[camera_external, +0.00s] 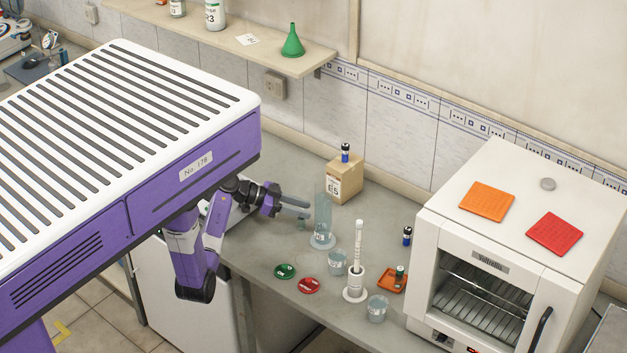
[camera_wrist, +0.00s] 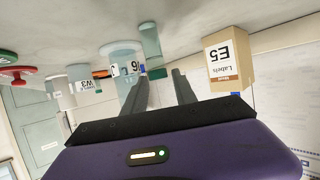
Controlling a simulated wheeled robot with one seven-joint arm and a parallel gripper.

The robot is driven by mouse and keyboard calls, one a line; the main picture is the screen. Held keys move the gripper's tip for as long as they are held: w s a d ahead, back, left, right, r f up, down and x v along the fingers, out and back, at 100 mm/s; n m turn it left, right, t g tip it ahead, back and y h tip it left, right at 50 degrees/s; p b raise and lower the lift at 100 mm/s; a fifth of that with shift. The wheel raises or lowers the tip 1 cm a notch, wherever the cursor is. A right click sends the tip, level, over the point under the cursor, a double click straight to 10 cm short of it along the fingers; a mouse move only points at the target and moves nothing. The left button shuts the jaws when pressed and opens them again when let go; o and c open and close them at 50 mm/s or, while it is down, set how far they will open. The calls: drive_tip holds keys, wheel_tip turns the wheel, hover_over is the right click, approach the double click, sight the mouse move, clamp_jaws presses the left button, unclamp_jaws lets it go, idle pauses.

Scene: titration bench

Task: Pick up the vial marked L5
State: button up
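My gripper (camera_external: 306,208) is over the bench, left of a tall clear glass cylinder (camera_external: 322,200). A dark-capped vial with a blue band (camera_external: 345,153) stands on a cardboard box (camera_external: 343,182) behind the gripper. A similar blue vial (camera_external: 407,236) stands on the bench beside the oven. A green-capped vial (camera_external: 400,275) is at an orange tray (camera_external: 388,286). I cannot read L5 on any vial.
The box shows E5 in the wrist view (camera_wrist: 228,62). Glass beakers (camera_external: 337,262) and a white graduated cylinder (camera_external: 357,262) stand right of the gripper. Green (camera_external: 285,271) and red (camera_external: 309,286) discs lie at the front. A white oven (camera_external: 480,262) bounds the right.

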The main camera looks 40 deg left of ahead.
sight(310, 227)
drive_tip(key=shift+f, duration=0.65)
wheel_tip(310, 227, down, 3)
drive_tip(key=shift+r, duration=0.1)
drive_tip(key=shift+p+x, duration=0.75)
drive_tip(key=shift+x, duration=0.4)
drive_tip(key=shift+w+d, duration=0.25)
clamp_jaws()
